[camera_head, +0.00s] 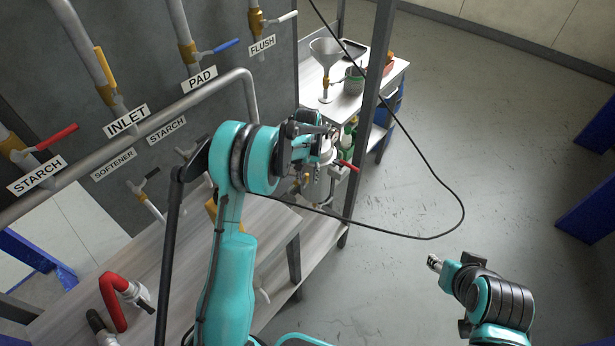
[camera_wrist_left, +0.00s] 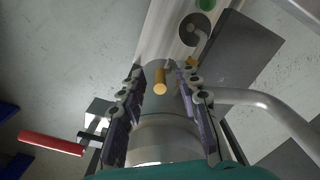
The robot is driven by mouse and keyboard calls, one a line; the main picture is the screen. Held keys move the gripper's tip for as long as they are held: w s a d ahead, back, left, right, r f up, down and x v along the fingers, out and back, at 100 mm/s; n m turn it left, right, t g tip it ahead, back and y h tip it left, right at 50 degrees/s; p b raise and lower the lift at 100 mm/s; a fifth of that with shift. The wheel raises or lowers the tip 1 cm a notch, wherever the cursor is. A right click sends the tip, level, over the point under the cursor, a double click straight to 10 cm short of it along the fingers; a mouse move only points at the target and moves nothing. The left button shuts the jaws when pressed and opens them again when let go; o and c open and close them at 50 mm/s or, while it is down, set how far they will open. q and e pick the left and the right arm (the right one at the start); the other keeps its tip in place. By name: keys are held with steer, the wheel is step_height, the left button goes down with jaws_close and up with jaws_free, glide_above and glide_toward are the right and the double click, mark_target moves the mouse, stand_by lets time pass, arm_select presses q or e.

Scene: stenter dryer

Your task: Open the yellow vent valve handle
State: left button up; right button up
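In the left wrist view a yellow handle (camera_wrist_left: 160,84) shows almost end-on, between the two fingers of my left gripper (camera_wrist_left: 161,92). There are gaps on both sides, so the fingers are open and not closed on it. A grey metal vessel lies below and around it. In the head view my left gripper (camera_head: 312,140) is over a metal vessel (camera_head: 318,184) beside the bench, and it hides the yellow handle there. My right gripper (camera_head: 434,263) is low at the right, away from the vessel, over bare floor; its fingers are too small to judge.
A red handle (camera_wrist_left: 52,143) sticks out beside the vessel, also in the head view (camera_head: 347,165). A grey post (camera_head: 372,95) and a hanging black cable (camera_head: 440,184) are close by. The rear bench holds a funnel (camera_head: 327,50). Labelled pipes line the left.

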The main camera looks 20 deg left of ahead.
arm_select(q)
jaws_close()
steer(key=shift+s+a, duration=0.1)
steer(key=s+t+b, duration=0.1)
steer(key=t+b, duration=0.1)
steer(key=s+t+h+b, duration=0.1)
steer(key=t+b, duration=0.1)
steer(key=s+a+f+t+h+b, duration=0.1)
steer(key=t+b, duration=0.1)
steer(key=shift+s+a+f+t+b, duration=0.1)
steer(key=shift+s+t+b, duration=0.1)
steer(key=shift+t+b, duration=0.15)
stand_by(0.3)
stand_by(0.4)
jaws_free()
